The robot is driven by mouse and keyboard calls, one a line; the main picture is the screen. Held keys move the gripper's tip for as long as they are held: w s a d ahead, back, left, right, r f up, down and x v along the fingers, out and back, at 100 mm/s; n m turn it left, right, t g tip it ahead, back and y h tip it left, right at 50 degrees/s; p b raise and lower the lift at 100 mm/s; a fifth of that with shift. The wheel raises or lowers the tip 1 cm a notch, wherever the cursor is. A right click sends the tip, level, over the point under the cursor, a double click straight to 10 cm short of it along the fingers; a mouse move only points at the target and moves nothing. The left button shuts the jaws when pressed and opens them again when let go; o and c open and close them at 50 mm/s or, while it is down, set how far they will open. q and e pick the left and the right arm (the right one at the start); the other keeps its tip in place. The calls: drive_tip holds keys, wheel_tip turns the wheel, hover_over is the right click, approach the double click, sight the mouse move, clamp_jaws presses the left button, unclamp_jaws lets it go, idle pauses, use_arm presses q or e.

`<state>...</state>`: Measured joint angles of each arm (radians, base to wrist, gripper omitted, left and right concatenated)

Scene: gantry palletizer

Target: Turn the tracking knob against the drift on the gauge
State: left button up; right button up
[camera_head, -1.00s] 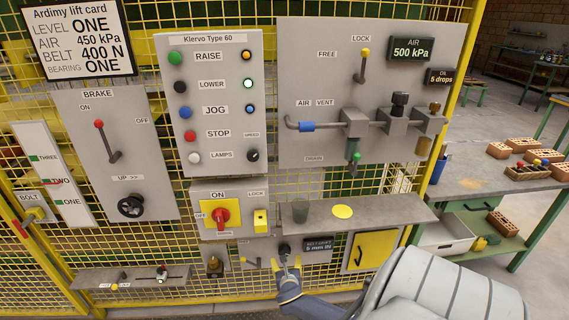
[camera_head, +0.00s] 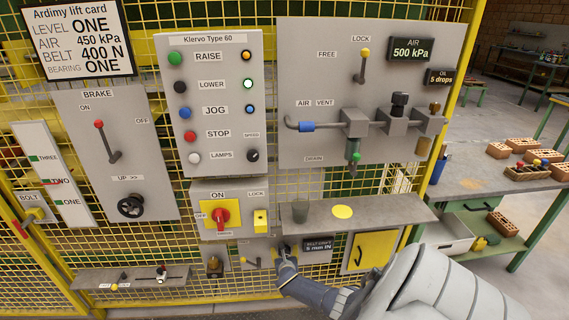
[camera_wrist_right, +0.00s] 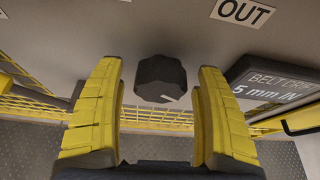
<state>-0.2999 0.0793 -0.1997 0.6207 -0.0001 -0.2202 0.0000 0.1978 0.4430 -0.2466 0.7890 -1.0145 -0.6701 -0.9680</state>
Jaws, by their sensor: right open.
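My left gripper is not in view.
A yellow door (camera_head: 369,250) is to the right. A small lever (camera_head: 258,262) is close on the left. An OUT label (camera_wrist_right: 242,11) is on the panel.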

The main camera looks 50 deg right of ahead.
drive_tip(key=shift+d, duration=0.1)
idle(0.3)
drive_tip(key=c, duration=1.2)
drive_tip(key=shift+c, duration=0.3)
drive_tip(key=m+t+y, duration=0.1)
drive_tip(key=m, duration=0.2)
drive_tip(key=shift+t+y, duration=0.3)
drive_tip(key=shift+t, duration=0.1)
drive_tip(key=shift+m+t+y, duration=0.3)
drive_tip(key=shift+m+t, duration=0.1)
drive_tip(key=shift+m, duration=0.9)
